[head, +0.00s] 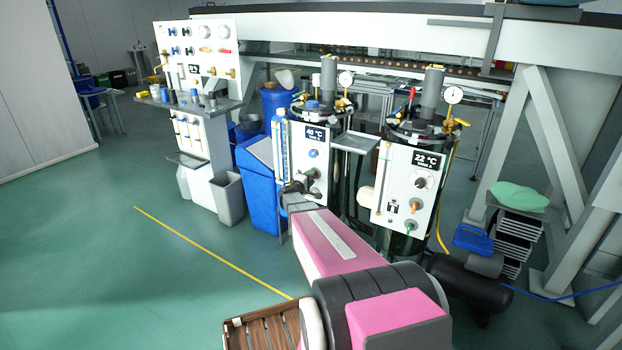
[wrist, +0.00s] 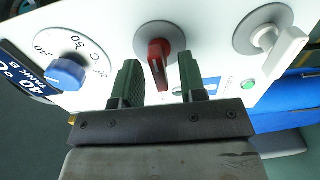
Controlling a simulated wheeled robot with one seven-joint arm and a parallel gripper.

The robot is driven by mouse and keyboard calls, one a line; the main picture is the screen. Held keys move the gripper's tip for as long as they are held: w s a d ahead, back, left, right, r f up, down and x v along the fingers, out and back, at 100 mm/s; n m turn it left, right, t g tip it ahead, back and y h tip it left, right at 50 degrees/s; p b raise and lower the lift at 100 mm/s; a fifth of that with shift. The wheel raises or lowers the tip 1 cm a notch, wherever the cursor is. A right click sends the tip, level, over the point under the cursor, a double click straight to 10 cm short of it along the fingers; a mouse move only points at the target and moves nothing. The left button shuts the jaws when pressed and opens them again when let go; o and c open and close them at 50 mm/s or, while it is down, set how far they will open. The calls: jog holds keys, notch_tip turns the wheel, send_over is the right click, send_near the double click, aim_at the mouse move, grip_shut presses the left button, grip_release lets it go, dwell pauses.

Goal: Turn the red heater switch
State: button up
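The red heater switch (wrist: 157,62) is a small red lever on a round grey base, set in a white panel. My gripper (wrist: 160,72) is open in the wrist view, with one dark green finger on each side of the red lever. Gaps show between the lever and both fingers. In the head view my gripper (head: 298,187) is at the lower part of the left panel (head: 326,157), labelled 40 °C. The red switch cannot be made out there, with my gripper and arm in front.
In the wrist view a blue dial knob (wrist: 67,74) is left of the switch. A pale lever switch (wrist: 268,38) and a green light (wrist: 248,84) are to the right. In the head view a second panel (head: 408,185), reading 22 °C, stands to the right.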

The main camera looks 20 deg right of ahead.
jog(key=shift+w+d, duration=0.35)
jog(key=shift+d, duration=0.15)
grip_shut()
